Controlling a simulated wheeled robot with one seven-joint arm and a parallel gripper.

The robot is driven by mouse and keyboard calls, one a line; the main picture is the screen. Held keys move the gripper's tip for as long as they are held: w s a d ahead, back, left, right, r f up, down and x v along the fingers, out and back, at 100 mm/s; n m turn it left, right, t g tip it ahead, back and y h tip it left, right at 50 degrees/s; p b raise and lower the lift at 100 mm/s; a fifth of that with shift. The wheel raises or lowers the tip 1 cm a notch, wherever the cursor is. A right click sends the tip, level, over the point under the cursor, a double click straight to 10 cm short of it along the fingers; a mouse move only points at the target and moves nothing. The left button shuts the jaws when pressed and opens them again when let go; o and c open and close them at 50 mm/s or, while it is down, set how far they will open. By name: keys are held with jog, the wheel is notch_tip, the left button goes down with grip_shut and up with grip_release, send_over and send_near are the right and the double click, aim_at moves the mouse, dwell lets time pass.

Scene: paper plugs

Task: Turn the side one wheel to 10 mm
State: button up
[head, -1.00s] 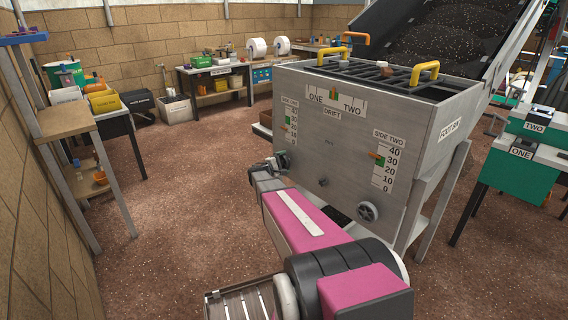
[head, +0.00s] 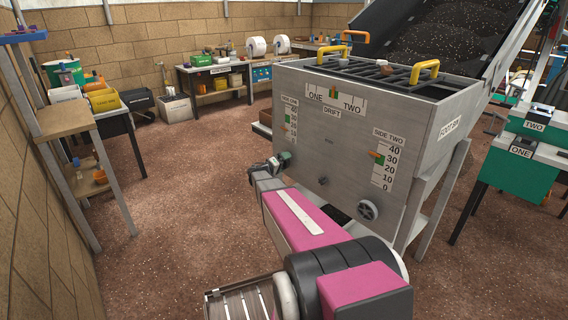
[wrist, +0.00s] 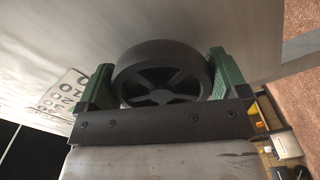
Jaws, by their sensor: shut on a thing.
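The side one wheel (wrist: 162,75) is a dark spoked handwheel on the grey hopper's front, seen in the wrist view. My gripper (wrist: 160,82) has its green fingers on either side of the rim, shut on it. In the head view my gripper (head: 285,160) is at the hopper's lower left, and the wheel is mostly hidden there. The side one scale (head: 290,118) stands just above it; its pointer reading is too small to tell. The side two scale (head: 386,163) has its pointer near 30.
A drift gauge (head: 334,97) is above. A conveyor (head: 445,40) rises behind. Shelves (head: 70,125) stand at left; the floor between is clear.

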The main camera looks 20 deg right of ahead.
jog(key=shift+m, duration=0.5)
jog(key=o, duration=0.6)
jog(key=shift+a, duration=0.1)
jog(key=v, duration=1)
jog(key=shift+s+a, duration=0.2)
jog(key=shift+a, duration=0.15)
